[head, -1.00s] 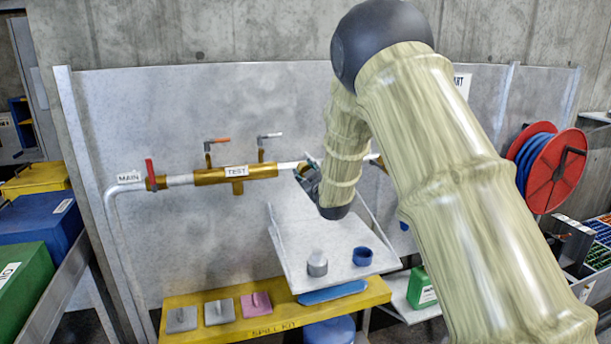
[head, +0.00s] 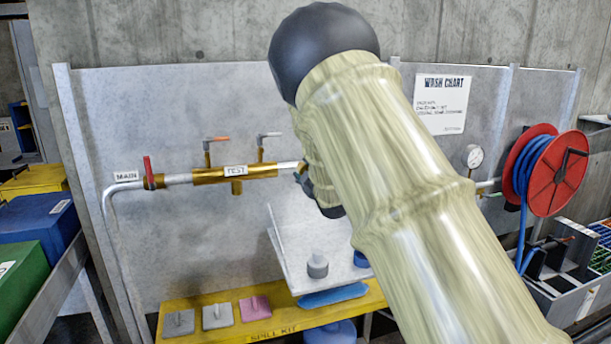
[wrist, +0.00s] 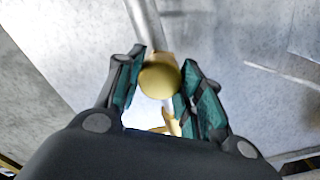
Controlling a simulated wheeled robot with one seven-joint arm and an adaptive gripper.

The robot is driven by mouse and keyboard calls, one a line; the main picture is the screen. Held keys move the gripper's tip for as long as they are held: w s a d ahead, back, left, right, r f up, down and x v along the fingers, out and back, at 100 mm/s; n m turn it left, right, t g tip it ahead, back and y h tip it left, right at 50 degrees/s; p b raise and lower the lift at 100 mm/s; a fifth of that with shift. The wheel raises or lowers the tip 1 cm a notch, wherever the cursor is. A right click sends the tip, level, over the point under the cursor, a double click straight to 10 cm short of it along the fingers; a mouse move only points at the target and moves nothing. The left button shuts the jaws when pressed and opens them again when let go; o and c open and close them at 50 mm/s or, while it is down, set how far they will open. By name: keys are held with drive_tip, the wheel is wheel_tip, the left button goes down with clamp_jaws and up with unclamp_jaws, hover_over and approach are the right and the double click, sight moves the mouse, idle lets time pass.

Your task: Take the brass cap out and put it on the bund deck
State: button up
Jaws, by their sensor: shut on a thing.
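My gripper (wrist: 160,90) shows in the wrist view, its green-padded fingers shut on a round brass cap (wrist: 160,79). A pale pipe (wrist: 145,22) runs behind the cap. I cannot tell whether the cap still touches the pipework. In the head view my arm hides the cap and most of the gripper, beside the right end of the brass TEST pipe (head: 236,173). No label marks the bund deck; a pale grey deck (head: 300,245) below the pipe holds a grey knobbed piece (head: 317,265) and a partly hidden blue cup (head: 361,259).
A yellow SPILL KIT bench (head: 275,325) below carries several small plates. Two lever valves, one orange-handled (head: 216,139), rise from the pipe. A pressure gauge (head: 473,156) and a red hose reel (head: 557,172) are at right. Coloured bins (head: 35,225) stand at left.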

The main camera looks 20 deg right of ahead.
drive_tip(key=n+b, duration=0.2)
drive_tip(key=n, duration=0.1)
idle(0.4)
drive_tip(key=o, duration=1.1)
drive_tip(key=shift+c, duration=0.4)
drive_tip(key=m+p, duration=0.1)
drive_tip(key=m, duration=0.4)
